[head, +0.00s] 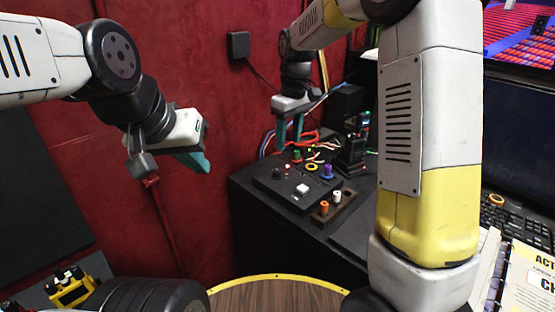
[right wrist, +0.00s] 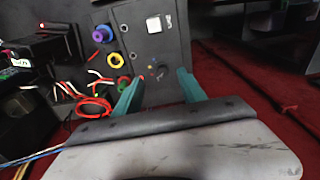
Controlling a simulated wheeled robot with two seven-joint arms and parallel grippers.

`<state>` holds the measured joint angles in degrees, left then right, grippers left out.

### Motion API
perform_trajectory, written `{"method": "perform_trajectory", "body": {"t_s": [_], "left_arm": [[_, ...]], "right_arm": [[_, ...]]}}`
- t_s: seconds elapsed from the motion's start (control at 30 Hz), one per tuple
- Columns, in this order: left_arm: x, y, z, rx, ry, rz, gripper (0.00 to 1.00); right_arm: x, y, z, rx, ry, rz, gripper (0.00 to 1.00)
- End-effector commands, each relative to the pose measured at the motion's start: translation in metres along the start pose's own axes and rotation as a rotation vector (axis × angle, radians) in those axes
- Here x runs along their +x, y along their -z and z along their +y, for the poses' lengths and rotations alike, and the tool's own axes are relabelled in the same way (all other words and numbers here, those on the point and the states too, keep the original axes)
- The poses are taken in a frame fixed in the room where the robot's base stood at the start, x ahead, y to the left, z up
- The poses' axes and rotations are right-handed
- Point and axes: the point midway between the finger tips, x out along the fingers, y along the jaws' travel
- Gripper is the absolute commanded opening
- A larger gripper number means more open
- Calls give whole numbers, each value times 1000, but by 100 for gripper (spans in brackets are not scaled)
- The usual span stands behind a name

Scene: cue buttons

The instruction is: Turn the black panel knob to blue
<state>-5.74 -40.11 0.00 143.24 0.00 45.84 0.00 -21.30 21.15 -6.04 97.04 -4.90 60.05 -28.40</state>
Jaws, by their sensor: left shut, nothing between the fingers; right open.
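My right gripper (head: 289,146) is open above the far part of the panel. My left gripper (head: 204,166) is shut and empty, left of the cabinet.
A white button (head: 302,189), purple knob (head: 327,172) and yellow ring (head: 312,166) are close by. A block with orange and white pegs (head: 323,208) stands in front. Red cables (right wrist: 95,105) lie near my right fingers. A red wall (head: 215,90) rises behind.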

Motion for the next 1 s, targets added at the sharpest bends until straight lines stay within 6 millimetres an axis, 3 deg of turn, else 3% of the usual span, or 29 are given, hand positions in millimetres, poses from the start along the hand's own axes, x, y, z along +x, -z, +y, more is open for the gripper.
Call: {"method": "perform_trajectory", "body": {"t_s": [0.1,0.27,0.47,0.8,1.0], "left_arm": [[0,0,0,0,0,0,0],[0,0,0,0,0,0,0],[0,0,0,0,0,0,0],[0,0,0,0,0,0,0],[0,0,0,0,0,0,0]], "right_arm": [[28,22,1,-72,5,-52,48],[46,35,0,-123,8,-84,48],[64,36,0,-131,10,-91,48],[115,31,0,-129,9,-88,48],[126,30,0,-129,8,-87,48]]}}
